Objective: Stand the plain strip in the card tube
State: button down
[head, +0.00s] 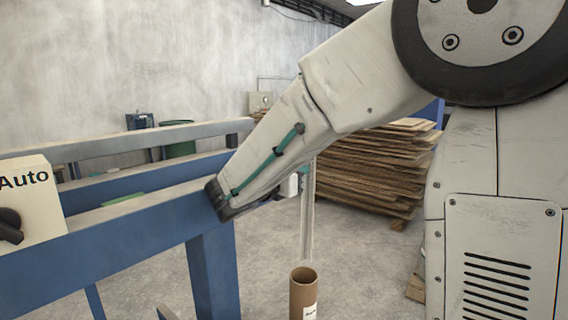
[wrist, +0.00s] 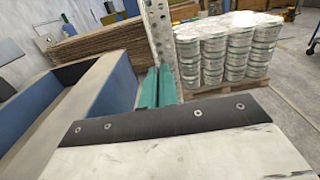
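The pale grey strip (head: 307,220) hangs nearly upright from my gripper (head: 304,182) in the head view. In the wrist view the strip (wrist: 160,40) rises past the teal fingers (wrist: 158,88) and shows rows of small dark holes or spots. The fingers are close together and shut on it. The brown card tube (head: 302,292) stands upright below, with a white label, its lower part cut off by the frame. The strip's lower end appears just above the tube's mouth; its depth relative to the tube is hard to tell. The tube does not show in the wrist view.
A blue frame with a grey rail (head: 120,140) and a cream box marked "Auto" (head: 28,200) stands at left. A stack of brown boards (head: 370,165) is behind. Grey floor around the tube looks clear.

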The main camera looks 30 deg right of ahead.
jog(key=shift+w+f, duration=0.15)
jog(key=shift+f, duration=0.75)
jog(key=shift+w+f, duration=0.1)
jog(key=shift+f, duration=0.8)
jog(key=shift+a, duration=0.15)
jog(key=shift+f, duration=0.1)
notch_tip(320, 180, down, 13)
dwell(2.6)
jog(key=c, duration=1.6)
grip_release()
